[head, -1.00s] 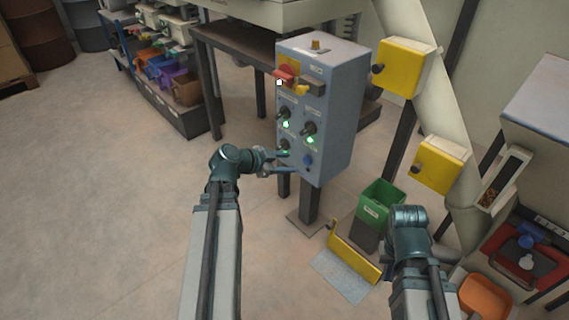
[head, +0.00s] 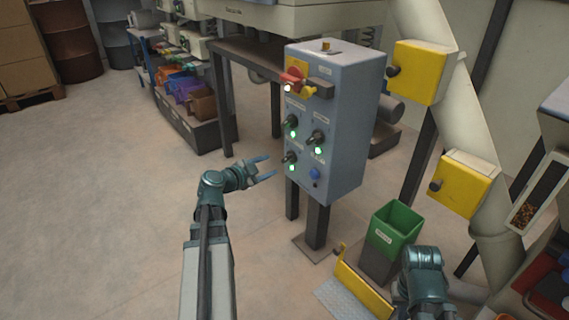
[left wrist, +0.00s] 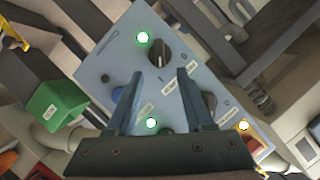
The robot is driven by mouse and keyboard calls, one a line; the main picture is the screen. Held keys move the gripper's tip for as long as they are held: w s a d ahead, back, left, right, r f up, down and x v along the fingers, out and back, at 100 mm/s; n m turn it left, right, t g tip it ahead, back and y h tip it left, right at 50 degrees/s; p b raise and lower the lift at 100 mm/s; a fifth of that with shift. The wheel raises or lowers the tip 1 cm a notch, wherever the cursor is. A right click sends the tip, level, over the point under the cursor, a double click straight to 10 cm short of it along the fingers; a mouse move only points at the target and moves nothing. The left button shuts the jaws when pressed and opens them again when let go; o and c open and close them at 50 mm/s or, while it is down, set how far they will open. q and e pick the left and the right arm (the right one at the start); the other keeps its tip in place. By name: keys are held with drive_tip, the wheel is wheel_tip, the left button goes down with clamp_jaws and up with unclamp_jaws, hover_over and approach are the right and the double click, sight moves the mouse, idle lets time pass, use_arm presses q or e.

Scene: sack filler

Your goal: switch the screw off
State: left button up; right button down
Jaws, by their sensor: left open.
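The grey control box (head: 335,120) carries three black selector knobs: upper left (head: 291,121), right (head: 316,136) and lower left (head: 289,157). A green lamp glows by each one. The knob labels are too small to read, so I cannot tell which is the screw's. My left gripper (head: 270,168) is open and empty, just left of the box near the lower-left knob. In the left wrist view its fingers (left wrist: 160,75) point at the panel, with one knob (left wrist: 160,52) beyond the gap and another (left wrist: 208,103) partly behind a finger. My right gripper is out of sight.
A red and yellow main switch (head: 293,78) sits above the knobs and a blue button (head: 315,174) below. Yellow boxes (head: 418,72) are at the right. A green bin (head: 394,228) stands below right. The floor at left is clear.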

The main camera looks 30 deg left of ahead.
sight(285, 160)
use_arm(q)
drive_tip(key=b+x, duration=0.2)
drive_tip(key=x, duration=0.7)
drive_tip(key=shift+w+f, duration=0.1)
drive_tip(key=shift+w, duration=0.2)
clamp_jaws()
